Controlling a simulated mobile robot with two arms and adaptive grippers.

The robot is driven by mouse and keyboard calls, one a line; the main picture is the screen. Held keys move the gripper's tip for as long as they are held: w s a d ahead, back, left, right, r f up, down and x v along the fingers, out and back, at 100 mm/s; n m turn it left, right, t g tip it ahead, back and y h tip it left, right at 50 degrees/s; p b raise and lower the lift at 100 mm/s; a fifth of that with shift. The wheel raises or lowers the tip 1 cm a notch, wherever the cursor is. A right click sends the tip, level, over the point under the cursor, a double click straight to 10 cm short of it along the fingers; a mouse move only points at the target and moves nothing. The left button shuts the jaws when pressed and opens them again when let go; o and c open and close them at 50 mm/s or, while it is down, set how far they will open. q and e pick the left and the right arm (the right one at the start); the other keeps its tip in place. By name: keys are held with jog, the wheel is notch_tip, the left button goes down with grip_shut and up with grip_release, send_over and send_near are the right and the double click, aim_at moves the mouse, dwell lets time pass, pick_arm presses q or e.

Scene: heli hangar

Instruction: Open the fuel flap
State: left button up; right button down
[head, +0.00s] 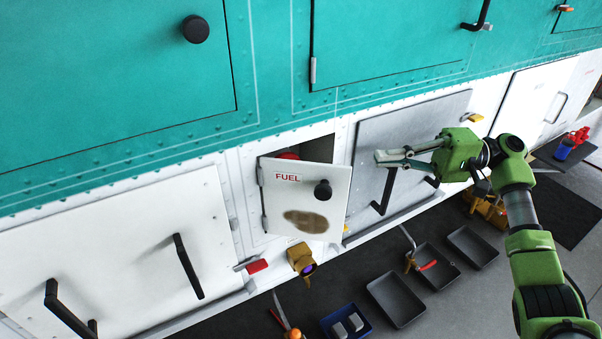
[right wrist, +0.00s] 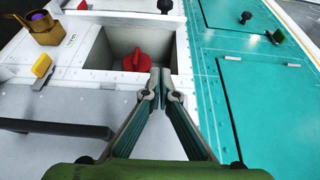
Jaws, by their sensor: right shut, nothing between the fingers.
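The fuel flap (head: 305,195) is a white panel marked FUEL, with a black knob (head: 322,190) and a brown stain. It stands swung out from its opening, with its hinges along the left edge. A red cap (head: 288,156) shows partly behind it. In the right wrist view the recess (right wrist: 105,45) is uncovered and the red cap (right wrist: 137,61) sits inside; part of the flap (right wrist: 125,18) shows at the top. My right gripper (head: 379,158) is shut and empty, right of the flap and apart from it. My left gripper is not in view.
A grey panel (head: 432,115) with a black handle lies behind my right gripper. A white panel (head: 120,250) with black handles is at left. A brass fitting (head: 301,259) sits below the flap. Grey trays (head: 397,299) and a blue bin (head: 346,323) stand on the floor.

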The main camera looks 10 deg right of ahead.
aim_at(335, 175)
jog(key=a+p, duration=0.5)
jog(key=a, duration=0.5)
jog(key=shift+w+a+r, duration=0.1)
jog(key=shift+w+a, duration=0.05)
jog(key=shift+a, duration=0.05)
jog(key=shift+s+a+p, duration=0.25)
jog(key=shift+s+p, duration=0.35)
jog(key=shift+s, duration=0.4)
jog(key=shift+s+a, duration=0.1)
jog(key=shift+s, duration=0.55)
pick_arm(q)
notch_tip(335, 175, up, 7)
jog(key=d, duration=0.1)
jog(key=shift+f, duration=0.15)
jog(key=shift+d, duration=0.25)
pick_arm(e)
jog(key=shift+f, duration=0.2)
pick_arm(q)
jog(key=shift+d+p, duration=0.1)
jog(key=shift+p, duration=0.2)
pick_arm(e)
jog(key=shift+s+a, duration=0.1)
jog(key=shift+a, duration=0.05)
